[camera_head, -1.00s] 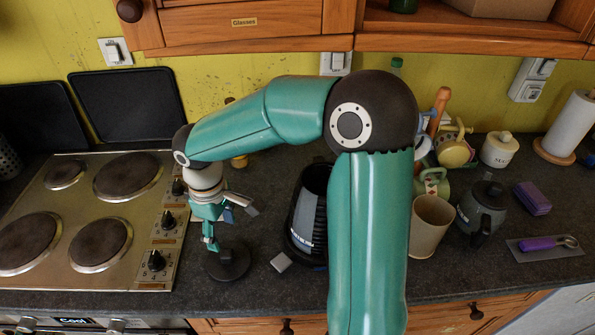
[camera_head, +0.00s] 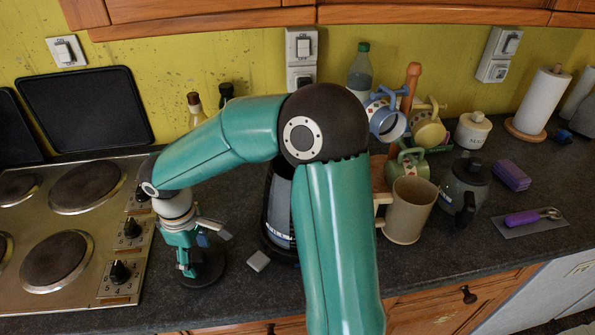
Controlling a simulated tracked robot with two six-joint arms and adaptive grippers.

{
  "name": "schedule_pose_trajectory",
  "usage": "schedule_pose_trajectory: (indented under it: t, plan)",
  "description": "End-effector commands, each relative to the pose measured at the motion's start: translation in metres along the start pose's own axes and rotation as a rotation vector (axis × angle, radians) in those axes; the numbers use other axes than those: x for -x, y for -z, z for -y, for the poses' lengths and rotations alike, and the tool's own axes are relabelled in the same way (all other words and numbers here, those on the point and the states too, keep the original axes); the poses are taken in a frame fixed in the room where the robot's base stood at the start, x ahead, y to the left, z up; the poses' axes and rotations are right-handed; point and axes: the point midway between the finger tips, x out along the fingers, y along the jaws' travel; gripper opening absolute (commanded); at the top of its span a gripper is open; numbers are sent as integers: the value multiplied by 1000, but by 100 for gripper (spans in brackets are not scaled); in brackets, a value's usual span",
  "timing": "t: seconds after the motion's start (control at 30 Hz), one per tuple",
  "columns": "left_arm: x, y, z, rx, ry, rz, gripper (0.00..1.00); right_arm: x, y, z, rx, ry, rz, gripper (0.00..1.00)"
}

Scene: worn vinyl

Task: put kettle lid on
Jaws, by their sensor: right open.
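A black kettle (camera_head: 279,222) with a grey side panel stands on the counter, left of my right forearm. The arm hides its right side and much of its top, so I cannot tell how its opening stands. A round dark disc, apparently the kettle lid (camera_head: 210,268), lies flat on the counter between the stove and the kettle. My right gripper (camera_head: 204,254) is open above the disc's left and near part and covers some of it. I cannot tell whether a finger touches it. My left gripper is not in view.
The stove (camera_head: 140,262) with its knobs is close on the left. A small grey block (camera_head: 258,261) lies before the kettle. A beige mug (camera_head: 408,212), a mug tree with mugs (camera_head: 387,122) and a grey lidded pot (camera_head: 465,187) stand right of my arm.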

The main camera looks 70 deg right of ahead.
Motion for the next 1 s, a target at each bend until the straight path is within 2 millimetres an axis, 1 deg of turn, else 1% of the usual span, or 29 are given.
schedule_pose_trajectory:
  t: [0.73,0.77,1.0]
  plan:
    - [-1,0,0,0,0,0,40,-1,0,0,0,0,0,65]
    - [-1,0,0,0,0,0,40,-1,0,0,0,0,0,63]
    - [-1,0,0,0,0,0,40,-1,0,0,-1,0,0,23]
